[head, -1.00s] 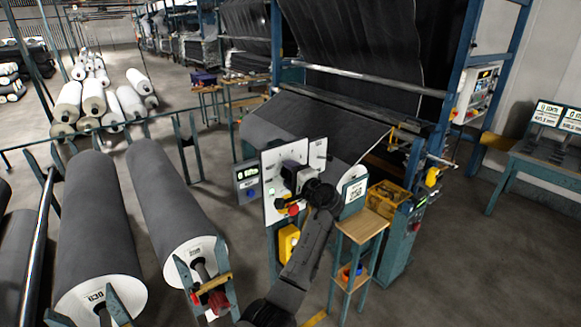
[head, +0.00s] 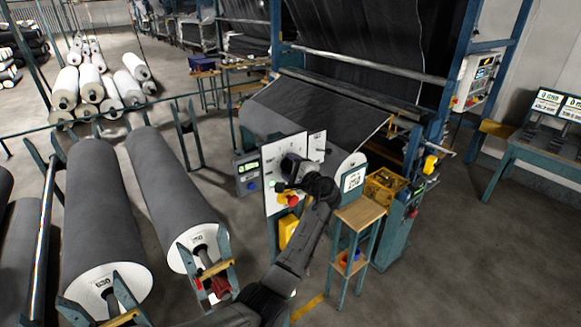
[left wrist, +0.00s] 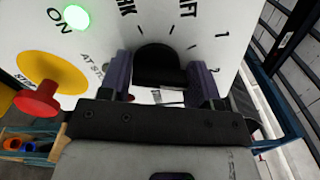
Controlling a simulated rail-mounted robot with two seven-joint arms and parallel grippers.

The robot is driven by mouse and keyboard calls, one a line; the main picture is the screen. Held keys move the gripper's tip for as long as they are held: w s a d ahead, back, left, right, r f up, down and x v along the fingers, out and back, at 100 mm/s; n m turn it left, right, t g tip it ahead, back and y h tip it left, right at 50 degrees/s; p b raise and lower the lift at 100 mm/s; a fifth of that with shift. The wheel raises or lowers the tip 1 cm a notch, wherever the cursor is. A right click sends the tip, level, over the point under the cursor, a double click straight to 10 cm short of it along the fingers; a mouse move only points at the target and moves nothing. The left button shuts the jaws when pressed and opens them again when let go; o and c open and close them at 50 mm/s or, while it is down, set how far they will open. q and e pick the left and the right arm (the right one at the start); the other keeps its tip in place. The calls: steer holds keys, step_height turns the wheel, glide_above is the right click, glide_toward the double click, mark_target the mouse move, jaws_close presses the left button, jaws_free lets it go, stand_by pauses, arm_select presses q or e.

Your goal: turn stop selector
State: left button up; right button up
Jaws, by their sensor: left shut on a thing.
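The stop selector is a black knob (left wrist: 160,62) on a white panel, framed by tick marks and partly hidden lettering in the left wrist view. My left gripper (left wrist: 161,82) is shut on this knob, one finger on each side. In the head view my left gripper (head: 293,168) is at the white control panel (head: 271,175), and my arm covers part of the panel. The knob's pointer direction is hidden. A green ON lamp (left wrist: 76,17) is lit, and a red button (left wrist: 36,98) on a yellow base sits at the left. My right gripper is out of view.
A small wooden-topped stand (head: 359,213) is right of my left arm. A grey display box (head: 248,173) is left of the panel. Large grey rolls (head: 170,195) lie on racks at the left. Open floor (head: 450,260) is at the right.

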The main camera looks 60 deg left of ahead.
arm_select(q)
steer(key=shift+r, duration=0.3)
steer(key=o, duration=0.8)
steer(key=shift+o, duration=0.4)
steer(key=shift+f, duration=0.15)
steer(key=shift+d+f, duration=0.1)
steer(key=shift+d, duration=0.3)
steer(key=w+d+b, duration=0.1)
steer(key=d+b, duration=0.3)
steer(key=d, duration=0.9)
